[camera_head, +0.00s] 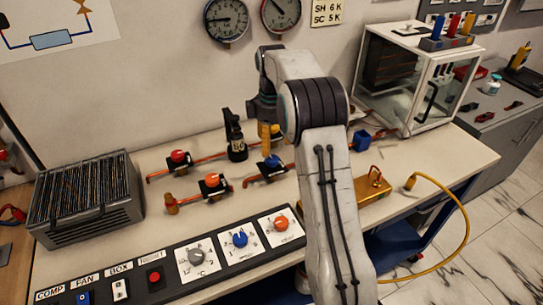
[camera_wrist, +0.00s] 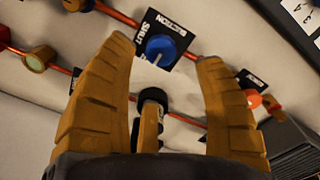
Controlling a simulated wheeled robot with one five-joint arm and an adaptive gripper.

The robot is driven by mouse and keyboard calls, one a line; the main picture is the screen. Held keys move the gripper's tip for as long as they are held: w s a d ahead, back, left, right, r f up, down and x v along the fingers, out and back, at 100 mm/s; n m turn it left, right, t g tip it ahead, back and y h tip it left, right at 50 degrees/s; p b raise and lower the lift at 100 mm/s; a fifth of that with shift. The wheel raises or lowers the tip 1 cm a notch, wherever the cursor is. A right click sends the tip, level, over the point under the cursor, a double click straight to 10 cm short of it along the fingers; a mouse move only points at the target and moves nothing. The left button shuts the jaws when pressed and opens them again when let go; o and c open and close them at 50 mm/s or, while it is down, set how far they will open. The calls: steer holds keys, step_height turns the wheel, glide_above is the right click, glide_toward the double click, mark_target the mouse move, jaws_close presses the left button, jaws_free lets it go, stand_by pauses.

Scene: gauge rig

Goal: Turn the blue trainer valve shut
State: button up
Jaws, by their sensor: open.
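The blue trainer valve (camera_head: 272,162) is a blue knob on a dark plate, set in a copper-red pipe on the bench. In the wrist view the blue knob (camera_wrist: 161,49), with a pale pointer bar, sits on a black plate with white lettering, partly legible as SHUT. My gripper (camera_wrist: 165,54) has two orange fingers spread wide. The knob appears in the gap between their tips, with no contact visible. In the head view my gripper (camera_head: 268,137) hangs above and just behind the valve, partly hidden by my arm.
A red-knobbed valve (camera_head: 178,157) and an orange-knobbed valve (camera_head: 212,181) stand left of the blue one. A control panel (camera_head: 215,262) lines the front edge. A brass block (camera_head: 372,187) and a glass cabinet (camera_head: 400,80) are right.

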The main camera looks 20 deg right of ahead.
mark_target(272, 159)
steer(key=shift+f, duration=3.3)
steer(key=c, duration=1.2)
